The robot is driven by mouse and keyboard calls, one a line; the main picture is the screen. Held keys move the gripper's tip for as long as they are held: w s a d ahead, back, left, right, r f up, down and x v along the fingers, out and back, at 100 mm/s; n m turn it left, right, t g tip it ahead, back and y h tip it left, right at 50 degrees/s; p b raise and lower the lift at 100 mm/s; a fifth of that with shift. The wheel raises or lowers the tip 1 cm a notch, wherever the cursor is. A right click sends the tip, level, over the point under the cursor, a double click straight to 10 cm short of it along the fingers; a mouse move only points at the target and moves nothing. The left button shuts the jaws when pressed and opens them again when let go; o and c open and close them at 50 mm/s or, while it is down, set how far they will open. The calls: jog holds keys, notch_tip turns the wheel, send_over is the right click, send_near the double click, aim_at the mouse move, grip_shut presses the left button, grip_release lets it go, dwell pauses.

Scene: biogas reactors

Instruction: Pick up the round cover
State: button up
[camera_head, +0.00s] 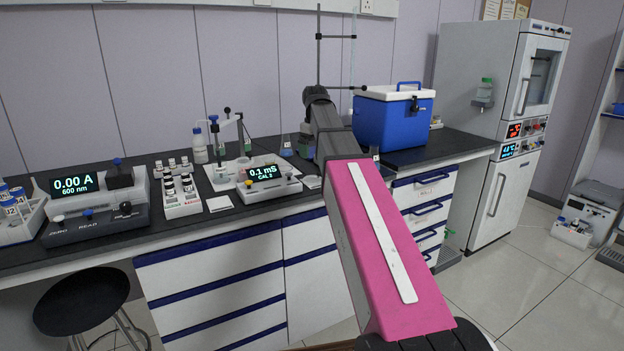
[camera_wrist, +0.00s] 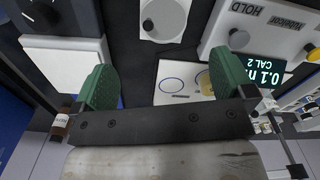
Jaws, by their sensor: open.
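My gripper (camera_wrist: 163,85) shows in the wrist view with two green pads spread apart and nothing held between them. Beyond the pads, a white card (camera_wrist: 174,98) with drawn circles lies on the dark bench. A white piece with a black knob (camera_wrist: 149,25) is at the top centre, apart from the pads; I cannot tell if it is the round cover. No other clear round cover shows in either view. In the head view my arm hides the gripper tips and part of the bench behind it.
The meter reading 0.1 mS (camera_head: 268,172) stands on the bench (camera_head: 240,212); its display (camera_wrist: 262,72) is right of the pads in the wrist view. A blue cooler (camera_head: 385,125) stands right of my arm. A white device (camera_wrist: 68,62) is at the wrist view's left.

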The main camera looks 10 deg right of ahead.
aim_at(314, 179)
jog(key=f, duration=1)
jog(key=shift+s+a+f, duration=0.1)
jog(key=shift+s, duration=0.1)
jog(key=c, duration=1)
